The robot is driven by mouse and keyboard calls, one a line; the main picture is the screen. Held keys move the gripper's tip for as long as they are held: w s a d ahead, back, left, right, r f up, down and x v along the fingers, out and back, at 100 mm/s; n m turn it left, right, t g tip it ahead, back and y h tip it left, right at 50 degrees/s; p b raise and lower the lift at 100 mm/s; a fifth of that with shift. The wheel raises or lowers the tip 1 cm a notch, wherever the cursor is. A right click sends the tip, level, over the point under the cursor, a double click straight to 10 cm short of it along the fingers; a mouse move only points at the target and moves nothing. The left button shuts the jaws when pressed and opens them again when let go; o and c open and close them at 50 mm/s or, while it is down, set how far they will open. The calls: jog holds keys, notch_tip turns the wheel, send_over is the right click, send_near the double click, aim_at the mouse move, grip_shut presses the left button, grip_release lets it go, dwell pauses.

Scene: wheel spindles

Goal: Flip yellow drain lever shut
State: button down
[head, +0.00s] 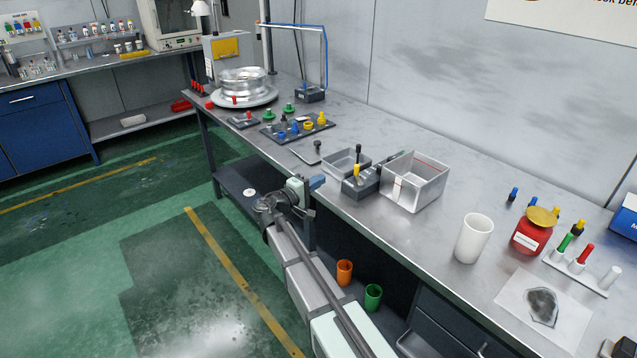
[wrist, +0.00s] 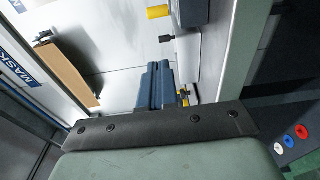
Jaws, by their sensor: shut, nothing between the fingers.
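The yellow lever (head: 356,170) stands roughly upright on a dark grey block (head: 357,188) near the front edge of the bench. A black-handled lever (head: 359,152) rises just behind it. In the wrist view a yellow handle (wrist: 157,12) sticks out from a blue-grey block (wrist: 190,12) at the top edge; I take it to be the same lever. My gripper (head: 318,182) is in front of the bench edge, left of the block and apart from the lever. Its blue-grey fingers (wrist: 159,68) are shut and empty in the wrist view.
A clear-walled bin (head: 432,190) stands right of the block, and a shallow grey tray (head: 338,165) behind it. A black-knobbed metal piece (head: 317,147) lies to the left. A white cup (head: 474,238) and red jar (head: 532,235) stand farther right. Bare bench lies between bin and cup.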

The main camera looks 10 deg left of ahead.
aim_at(359, 176)
jog(key=x, duration=0.7)
jog(key=shift+w+d, duration=0.15)
jog(key=shift+w, duration=0.05)
jog(key=shift+s+d, duration=0.1)
jog(key=shift+d, duration=1.75)
